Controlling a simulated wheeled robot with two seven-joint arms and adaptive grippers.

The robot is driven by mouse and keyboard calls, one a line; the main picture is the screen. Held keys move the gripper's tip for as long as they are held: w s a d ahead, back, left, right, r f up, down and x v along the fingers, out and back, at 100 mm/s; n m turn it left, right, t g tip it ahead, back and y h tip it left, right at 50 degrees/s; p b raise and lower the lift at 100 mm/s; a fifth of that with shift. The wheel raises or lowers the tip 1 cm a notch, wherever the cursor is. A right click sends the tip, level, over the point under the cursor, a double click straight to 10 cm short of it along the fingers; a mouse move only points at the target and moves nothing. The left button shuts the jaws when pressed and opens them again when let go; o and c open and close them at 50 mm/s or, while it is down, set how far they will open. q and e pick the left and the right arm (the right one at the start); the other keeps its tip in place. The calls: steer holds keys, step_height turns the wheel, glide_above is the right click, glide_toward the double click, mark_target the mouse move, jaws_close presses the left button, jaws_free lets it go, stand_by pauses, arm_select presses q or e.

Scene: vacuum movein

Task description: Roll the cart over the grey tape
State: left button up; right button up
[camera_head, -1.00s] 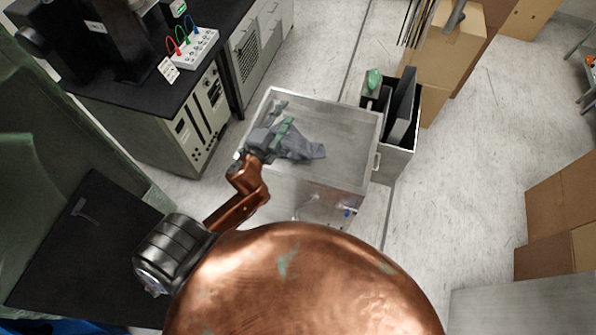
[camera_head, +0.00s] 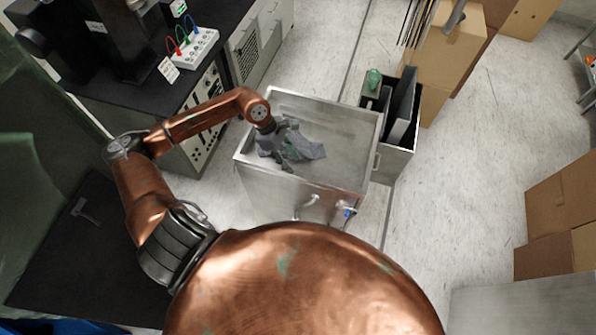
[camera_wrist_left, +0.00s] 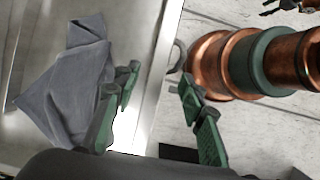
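The metal cart (camera_head: 345,125) stands in the middle of the head view, with a raised rim and a crumpled grey cloth (camera_head: 306,150) on its top. The cart's rim also shows in the left wrist view (camera_wrist_left: 155,75), beside the cloth (camera_wrist_left: 72,85). My left gripper (camera_head: 283,138) is over the cart's near-left top in the head view. In the wrist view its green fingers (camera_wrist_left: 160,100) are spread, one on each side of the rim, with nothing clasped. A thin grey strip (camera_head: 352,65) on the floor runs behind the cart and seems to reappear at its right.
A black-topped bench (camera_head: 125,100) with lab equipment stands left of the cart. A bin (camera_head: 398,160) stands close at the cart's right. Cardboard boxes (camera_head: 562,200) stand at the far right. The floor (camera_head: 470,180) between them and the bin is clear.

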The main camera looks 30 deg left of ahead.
mark_target(299, 174)
arm_select(q)
steer(key=p+x, duration=0.1)
steer(key=x, duration=0.6)
steer(key=shift+s+f, duration=0.1)
steer(key=shift+f, duration=0.2)
jaws_close()
stand_by(0.4)
